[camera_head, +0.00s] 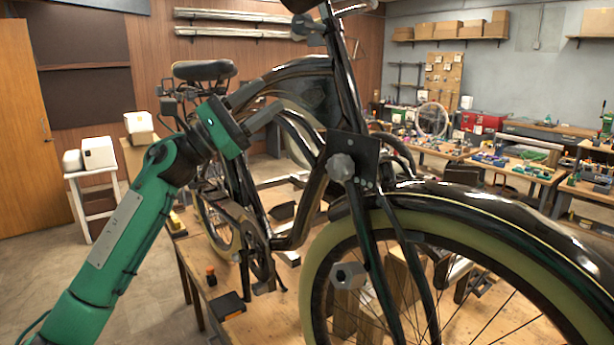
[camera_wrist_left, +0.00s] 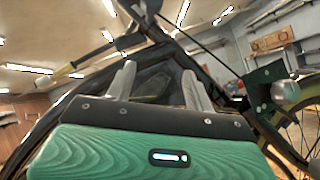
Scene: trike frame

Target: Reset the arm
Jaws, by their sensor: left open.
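My green left arm comes in from the left of the head view. Its gripper (camera_head: 256,104) is open beside the upper part of the black trike frame (camera_head: 300,72), behind the front wheel (camera_head: 440,200). In the left wrist view, the two grey fingers of the open gripper (camera_wrist_left: 158,86) stand apart, with a dark frame panel (camera_wrist_left: 152,82) showing between them. Nothing is clearly held. I cannot tell whether the fingertips touch the frame. My right gripper is not in view.
A white stool (camera_head: 97,192) stands at the left. Cluttered benches (camera_head: 510,165) line the back right. The floor at the left is open.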

